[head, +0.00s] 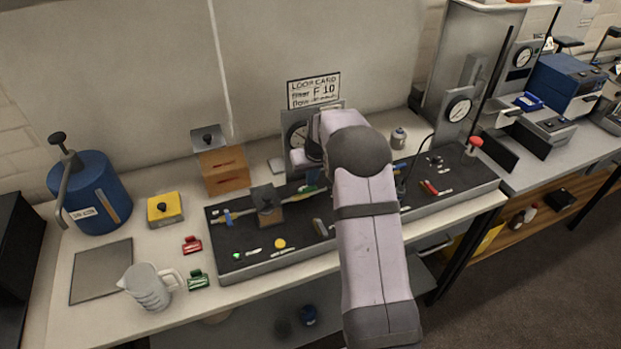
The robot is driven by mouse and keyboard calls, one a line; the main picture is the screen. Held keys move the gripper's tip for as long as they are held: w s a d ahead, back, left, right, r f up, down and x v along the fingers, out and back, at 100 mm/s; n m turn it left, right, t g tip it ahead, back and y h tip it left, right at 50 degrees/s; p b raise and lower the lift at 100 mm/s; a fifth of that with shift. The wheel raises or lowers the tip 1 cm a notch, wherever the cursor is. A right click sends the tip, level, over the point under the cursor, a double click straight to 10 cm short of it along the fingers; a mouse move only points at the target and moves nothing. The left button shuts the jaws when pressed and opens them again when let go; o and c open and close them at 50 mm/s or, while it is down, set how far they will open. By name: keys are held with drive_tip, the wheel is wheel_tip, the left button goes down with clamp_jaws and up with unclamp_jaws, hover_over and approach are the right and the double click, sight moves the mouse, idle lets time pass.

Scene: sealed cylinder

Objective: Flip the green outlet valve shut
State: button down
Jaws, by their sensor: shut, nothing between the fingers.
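A small green handle (309,189), which looks like the outlet valve, lies on the pipe line of the dark panel (300,258), below the gauge. It is partly covered, so its angle is hard to read. My gripper (312,174) is shut and empty, just above or beside the green handle. My wrist and arm hide much of it, and I cannot tell whether it touches the handle. A blue handle (228,218) sits at the left end of the same line, with a brown and dark block (267,207) between them.
A gauge (297,133) and a loop card (314,91) stand behind the panel. A red lever (429,187) lies on the panel's right part. Red (192,245) and green (198,281) clips, a jug (147,288) and a blue canister (92,195) stand left.

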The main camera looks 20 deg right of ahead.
drive_tip(key=shift+s+m, duration=0.2)
drive_tip(key=shift+m, duration=0.1)
drive_tip(key=shift+s+f+m+h+b, duration=0.15)
drive_tip(key=shift+s+m+h+b, duration=0.2)
drive_tip(key=shift+m, duration=0.55)
drive_tip(key=m+b, duration=0.1)
drive_tip(key=m, duration=0.1)
drive_tip(key=s+m+h+b, duration=0.1)
drive_tip(key=m+b, duration=0.1)
drive_tip(key=shift+s+a+f+g, duration=0.1)
drive_tip(key=shift+s+g, duration=0.05)
drive_tip(key=shift+g, duration=0.25)
drive_tip(key=m, duration=0.1)
drive_tip(key=m+b, duration=0.1)
drive_tip(key=s+m+g+h+b, duration=0.1)
drive_tip(key=m, duration=0.1)
drive_tip(key=shift+a, duration=0.3)
drive_tip(key=m, duration=0.2)
drive_tip(key=s+a+m+g+b, duration=0.1)
drive_tip(key=m, duration=0.1)
drive_tip(key=shift+r+h, duration=0.2)
drive_tip(key=shift+h, duration=0.15)
drive_tip(key=shift+w+r, duration=0.1)
drive_tip(key=shift+w+a+p, duration=0.2)
drive_tip(key=shift+w+p, duration=0.45)
